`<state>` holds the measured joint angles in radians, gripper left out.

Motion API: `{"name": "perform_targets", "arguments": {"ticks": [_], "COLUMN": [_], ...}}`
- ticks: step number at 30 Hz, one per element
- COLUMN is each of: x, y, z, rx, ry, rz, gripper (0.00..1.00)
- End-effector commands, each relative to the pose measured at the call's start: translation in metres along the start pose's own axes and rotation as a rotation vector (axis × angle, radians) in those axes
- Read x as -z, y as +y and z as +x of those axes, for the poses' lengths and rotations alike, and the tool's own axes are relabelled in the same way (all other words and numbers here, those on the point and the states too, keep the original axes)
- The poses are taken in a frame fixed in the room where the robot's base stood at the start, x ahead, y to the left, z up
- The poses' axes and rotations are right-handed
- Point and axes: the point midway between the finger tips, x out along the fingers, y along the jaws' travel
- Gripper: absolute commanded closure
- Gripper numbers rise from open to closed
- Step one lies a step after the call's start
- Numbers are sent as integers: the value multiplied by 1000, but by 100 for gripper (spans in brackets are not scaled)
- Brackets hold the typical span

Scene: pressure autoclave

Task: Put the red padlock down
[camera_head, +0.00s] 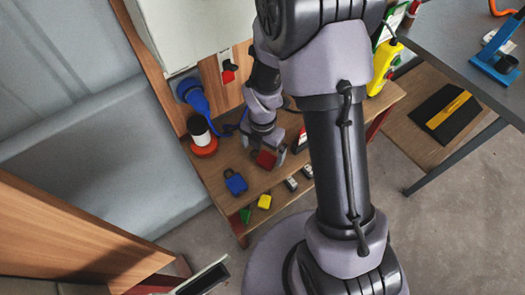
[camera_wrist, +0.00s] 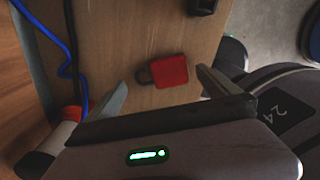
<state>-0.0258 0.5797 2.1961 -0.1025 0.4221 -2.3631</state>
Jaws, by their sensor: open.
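The red padlock (camera_wrist: 170,71) lies on the wooden shelf top in the wrist view, its dark shackle pointing left. It sits between the spread fingers of my gripper (camera_wrist: 160,85), with a visible gap on either side. In the head view the red padlock (camera_head: 265,159) shows just below my gripper (camera_head: 262,150), partly covered by the fingers. My gripper is open. How far the fingertips are above the wood is hard to tell.
A blue padlock (camera_head: 236,184), a green one (camera_head: 245,215) and a yellow one (camera_head: 265,201) lie nearby on the shelf. Small metallic items (camera_head: 291,184) lie to the right. A red-based cylinder (camera_head: 203,146) and blue cable (camera_wrist: 45,30) are left.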

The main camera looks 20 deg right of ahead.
Motion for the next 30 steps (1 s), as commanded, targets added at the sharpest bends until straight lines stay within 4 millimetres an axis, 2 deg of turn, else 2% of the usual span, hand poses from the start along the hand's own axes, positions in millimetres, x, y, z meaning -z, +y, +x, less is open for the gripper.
{"name": "perform_targets", "arguments": {"ticks": [1,6,9,13,16,17,19,21,24,27,30], "x": [-1,0,0,0,1,3,10,27,57,85,104], "y": [1,1,0,0,0,-1,-7,-20,-44,-66,-80], "z": [-23,-72,-90,-103,-128,-142,-186,-235,-288,-319,-333], "rx": [-3,-2,-2,-4,-38,-58,-135,-233,-356,-426,-440], "ry": [-3,-2,-1,-2,-17,-22,-24,16,152,343,505], "rz": [0,0,0,15,177,273,608,1043,1643,2124,2423], "gripper": [0,0,0,0,0,0,0,0,0,0,0]}}
